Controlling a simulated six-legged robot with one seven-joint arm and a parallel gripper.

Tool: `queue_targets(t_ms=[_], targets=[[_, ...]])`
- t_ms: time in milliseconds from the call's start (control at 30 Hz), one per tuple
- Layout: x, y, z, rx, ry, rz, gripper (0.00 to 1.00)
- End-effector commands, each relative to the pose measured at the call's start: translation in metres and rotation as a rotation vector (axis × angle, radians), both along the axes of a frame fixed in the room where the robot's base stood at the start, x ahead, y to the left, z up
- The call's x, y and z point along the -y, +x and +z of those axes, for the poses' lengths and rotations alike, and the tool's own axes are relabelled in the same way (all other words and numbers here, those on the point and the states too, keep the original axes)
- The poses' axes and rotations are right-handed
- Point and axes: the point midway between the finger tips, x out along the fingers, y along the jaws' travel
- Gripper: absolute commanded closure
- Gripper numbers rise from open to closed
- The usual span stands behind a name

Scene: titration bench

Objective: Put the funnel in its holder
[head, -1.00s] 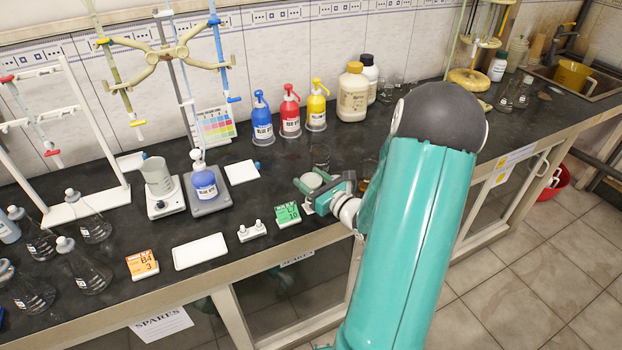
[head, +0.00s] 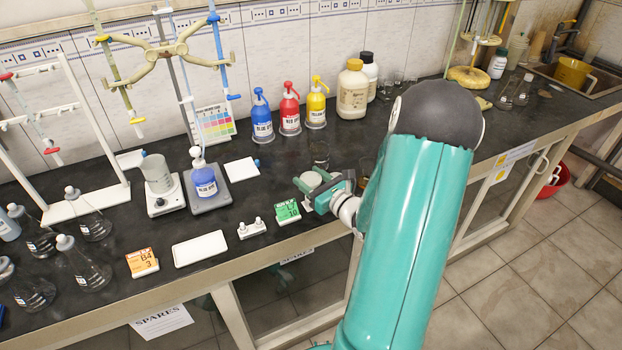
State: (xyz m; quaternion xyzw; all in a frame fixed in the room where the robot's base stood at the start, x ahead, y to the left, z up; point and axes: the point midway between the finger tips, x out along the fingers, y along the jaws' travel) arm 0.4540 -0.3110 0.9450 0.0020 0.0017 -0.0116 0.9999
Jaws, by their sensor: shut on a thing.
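My gripper (head: 309,190) is low over the front part of the bench, behind the green card. Its jaws are shut on a pale, round-topped thing that looks like the funnel (head: 310,179). The jaws and my teal arm hide part of it, and I cannot tell whether it touches the bench top. I cannot make out the funnel's holder for sure; part of the bench is hidden behind my arm.
Blue, red and yellow bottles (head: 290,112) stand at the back. Flasks (head: 88,265) crowd the left end.

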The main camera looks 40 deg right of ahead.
Motion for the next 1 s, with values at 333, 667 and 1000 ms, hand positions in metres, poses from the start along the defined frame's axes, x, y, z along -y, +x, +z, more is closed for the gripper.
queue_targets(t_ms=[333,667,1000], targets=[[0.0000,0.0001,-0.0025,0.000,0.000,0.000,0.69],[0.0000,0.0002,-0.0061,0.000,0.000,0.000,0.69],[0.0000,0.0002,-0.0099,0.000,0.000,0.000,0.69]])
